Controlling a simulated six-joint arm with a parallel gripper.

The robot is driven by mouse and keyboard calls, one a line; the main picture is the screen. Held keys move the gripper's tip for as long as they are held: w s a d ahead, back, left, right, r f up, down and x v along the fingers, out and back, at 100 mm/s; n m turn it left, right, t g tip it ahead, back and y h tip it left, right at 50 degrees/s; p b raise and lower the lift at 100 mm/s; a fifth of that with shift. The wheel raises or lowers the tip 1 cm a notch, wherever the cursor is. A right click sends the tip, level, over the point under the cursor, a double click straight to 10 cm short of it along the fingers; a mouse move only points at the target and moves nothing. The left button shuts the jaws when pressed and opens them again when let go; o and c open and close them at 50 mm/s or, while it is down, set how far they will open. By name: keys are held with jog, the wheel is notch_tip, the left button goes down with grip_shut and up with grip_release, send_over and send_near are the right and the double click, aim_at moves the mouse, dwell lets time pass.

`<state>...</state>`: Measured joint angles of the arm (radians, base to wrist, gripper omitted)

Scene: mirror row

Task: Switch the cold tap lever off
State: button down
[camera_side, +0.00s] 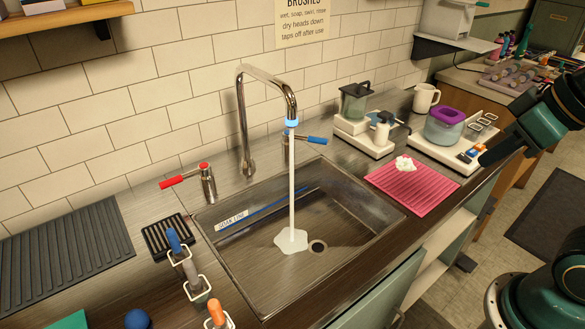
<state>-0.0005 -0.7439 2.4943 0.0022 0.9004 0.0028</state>
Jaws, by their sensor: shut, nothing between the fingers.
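The cold tap has a blue-tipped lever (316,139) that points right from its metal post, behind the sink's right half. The post is partly hidden by the spout and water. A white stream of water (292,190) falls from the tall chrome spout (243,120) and spreads on the sink floor near the drain. The hot tap's red lever (173,182) points left from its own post. My gripper (484,160) is at the right, shut and empty, over the counter's right end near the white tray, well apart from the blue lever.
The steel sink (372,228) is open in the middle. A pink ribbed mat (412,190) with a white crumpled thing lies right of it. A lidded jar (355,102), a purple-lidded tub (444,127) and a mug (426,97) stand behind. Brush holders (196,287) stand at front left.

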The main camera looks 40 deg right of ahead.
jog(key=w+d+r+m, duration=0.1)
jog(key=w+r+m, duration=0.25)
jog(key=w, duration=0.65)
jog(key=m+g+h, duration=0.3)
jog(key=m+g, duration=0.1)
jog(key=m, duration=0.4)
send_over(306, 139)
jog(key=s+a, duration=0.3)
jog(key=s, duration=0.2)
notch_tip(306, 139, down, 13)
jog(key=shift+s+d, duration=0.2)
jog(key=shift+d, duration=0.05)
jog(key=shift+r+n, duration=0.1)
jog(key=shift+n, duration=0.15)
jog(key=x, duration=1)
jog(key=shift+w, duration=0.15)
